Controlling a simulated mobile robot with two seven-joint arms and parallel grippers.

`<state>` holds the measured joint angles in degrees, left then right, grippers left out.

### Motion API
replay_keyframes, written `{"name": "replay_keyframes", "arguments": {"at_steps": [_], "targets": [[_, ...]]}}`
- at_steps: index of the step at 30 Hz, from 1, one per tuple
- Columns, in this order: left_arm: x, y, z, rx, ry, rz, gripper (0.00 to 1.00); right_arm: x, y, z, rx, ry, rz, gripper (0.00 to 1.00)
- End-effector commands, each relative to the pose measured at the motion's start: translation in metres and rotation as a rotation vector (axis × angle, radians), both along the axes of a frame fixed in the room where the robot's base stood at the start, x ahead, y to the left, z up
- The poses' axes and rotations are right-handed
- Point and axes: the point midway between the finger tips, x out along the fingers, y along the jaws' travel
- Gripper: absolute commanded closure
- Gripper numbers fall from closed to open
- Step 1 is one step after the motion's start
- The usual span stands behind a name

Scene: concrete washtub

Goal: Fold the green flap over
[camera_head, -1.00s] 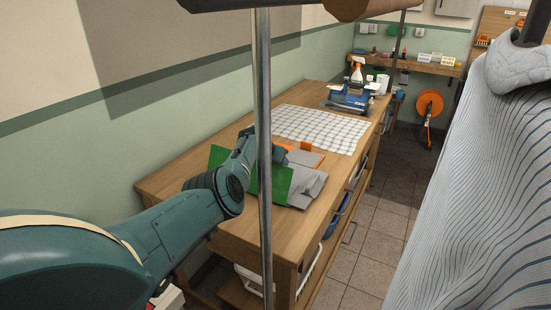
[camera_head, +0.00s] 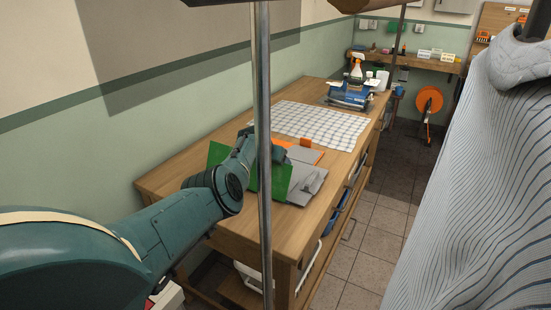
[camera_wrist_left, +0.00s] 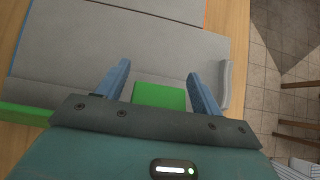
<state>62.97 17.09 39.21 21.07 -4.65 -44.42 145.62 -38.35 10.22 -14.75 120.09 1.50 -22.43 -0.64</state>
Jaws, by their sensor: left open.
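A green flap (camera_head: 276,183) stands up from a folded grey piece (camera_head: 307,184) on the wooden bench; more of its green shows left of my arm. In the left wrist view a green part (camera_wrist_left: 160,95) lies between my finger bases, and a green strip (camera_wrist_left: 22,114) shows at the left edge. The flat grey panel (camera_wrist_left: 130,50) lies ahead of the fingers. My left gripper (camera_wrist_left: 158,69) is open above the panel, with nothing clamped. In the head view the pole and flap hide its fingers. My right gripper is not in view.
A metal pole (camera_head: 263,100) crosses the head view in front of my left wrist. An orange piece (camera_head: 307,155) lies behind the grey one. A checked cloth (camera_head: 318,125) and a blue caddy (camera_head: 350,97) with a spray bottle are farther along the bench (camera_head: 165,185). Striped fabric (camera_head: 475,200) is at right.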

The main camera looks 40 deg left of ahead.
Motion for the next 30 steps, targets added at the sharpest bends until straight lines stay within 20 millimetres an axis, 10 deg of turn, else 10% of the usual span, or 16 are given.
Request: {"name": "replay_keyframes", "arguments": {"at_steps": [30], "targets": [[-0.059,-0.007,0.066,0.002,-0.005,0.001,0.33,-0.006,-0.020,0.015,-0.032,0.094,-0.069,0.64]]}}
